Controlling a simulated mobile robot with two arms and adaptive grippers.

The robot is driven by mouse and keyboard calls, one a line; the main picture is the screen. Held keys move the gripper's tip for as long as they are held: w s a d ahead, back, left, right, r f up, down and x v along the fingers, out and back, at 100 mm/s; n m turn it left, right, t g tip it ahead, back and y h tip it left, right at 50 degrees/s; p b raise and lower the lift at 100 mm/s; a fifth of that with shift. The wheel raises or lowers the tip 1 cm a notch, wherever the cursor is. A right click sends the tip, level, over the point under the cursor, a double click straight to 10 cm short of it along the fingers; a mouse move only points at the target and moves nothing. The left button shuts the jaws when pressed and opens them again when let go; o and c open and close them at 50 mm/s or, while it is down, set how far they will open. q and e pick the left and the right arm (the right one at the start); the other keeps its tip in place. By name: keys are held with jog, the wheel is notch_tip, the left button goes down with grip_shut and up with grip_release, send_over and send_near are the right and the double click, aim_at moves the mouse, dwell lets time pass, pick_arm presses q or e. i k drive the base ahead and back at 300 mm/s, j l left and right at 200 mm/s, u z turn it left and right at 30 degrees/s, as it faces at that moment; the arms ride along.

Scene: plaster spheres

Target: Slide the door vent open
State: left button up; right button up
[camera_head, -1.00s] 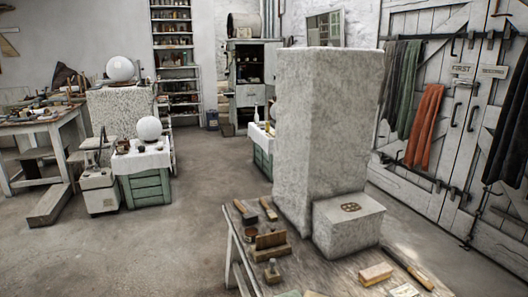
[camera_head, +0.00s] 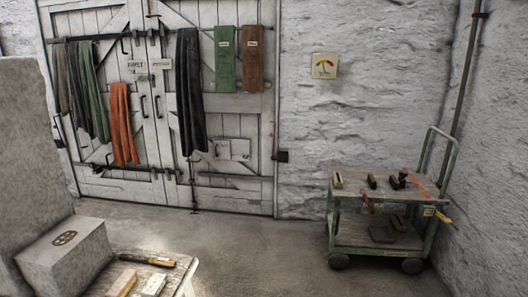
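The white wooden double door (camera_head: 235,187) stands in the far wall in the head view. Low on its right leaf is a small pale rectangular panel (camera_head: 232,149), which looks like the door vent. It is too small to tell whether it is open or shut. Dark vertical handles (camera_head: 157,106) sit near the middle seam. Neither of my grippers is in view.
Stone blocks (camera_head: 65,255) and a workbench (camera_head: 187,276) with tools are at the near left. A green trolley (camera_head: 382,182) with tools stands at right. Open concrete floor (camera_head: 250,240) lies before the door. Cloths (camera_head: 190,95) hang on the door.

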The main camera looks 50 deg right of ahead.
aim_at(222, 150)
jog(key=z, duration=1.25)
jog(key=i+z, duration=0.25)
jog(key=i, duration=4)
jog(key=l+z, duration=0.05)
